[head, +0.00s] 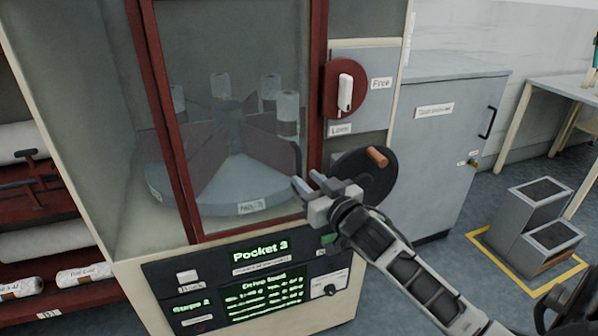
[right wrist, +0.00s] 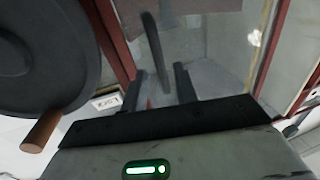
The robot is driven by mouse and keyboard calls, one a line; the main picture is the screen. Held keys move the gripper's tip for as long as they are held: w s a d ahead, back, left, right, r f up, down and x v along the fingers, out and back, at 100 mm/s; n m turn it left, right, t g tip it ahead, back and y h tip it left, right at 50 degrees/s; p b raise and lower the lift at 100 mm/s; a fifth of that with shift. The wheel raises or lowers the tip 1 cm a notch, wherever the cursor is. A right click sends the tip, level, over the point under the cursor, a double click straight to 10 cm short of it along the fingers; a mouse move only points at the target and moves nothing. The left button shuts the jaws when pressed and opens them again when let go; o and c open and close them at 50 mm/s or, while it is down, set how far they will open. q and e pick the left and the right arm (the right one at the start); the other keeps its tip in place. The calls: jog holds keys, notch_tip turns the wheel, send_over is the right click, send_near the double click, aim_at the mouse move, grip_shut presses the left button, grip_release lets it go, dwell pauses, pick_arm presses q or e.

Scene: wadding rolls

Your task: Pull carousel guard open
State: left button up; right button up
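The carousel guard is a clear panel in a red frame (head: 168,115) on the front of the cabinet, and it looks closed. A dark curved bar, seemingly its pull handle (head: 297,160), shows at the panel's lower right. Behind the panel is the grey carousel (head: 225,190) with dividers and pale rolls. My right gripper (head: 308,184) is just below and right of the bar. In the right wrist view its fingers (right wrist: 164,85) are apart, with the dark bar (right wrist: 153,55) between and beyond them; contact cannot be told. My left gripper is not in view.
A black handwheel (head: 365,180) with a wooden knob is close beside my right gripper. A white lever (head: 345,92) on a red disc sits above, near labels. A display panel (head: 262,290) reads "Pocket 3". A grey cabinet (head: 440,150) and steps (head: 540,225) stand right.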

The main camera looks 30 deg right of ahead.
aim_at(300, 174)
jog(key=shift+w+d, duration=0.1)
jog(key=shift+w, duration=2.1)
jog(key=shift+c, duration=0.2)
grip_shut()
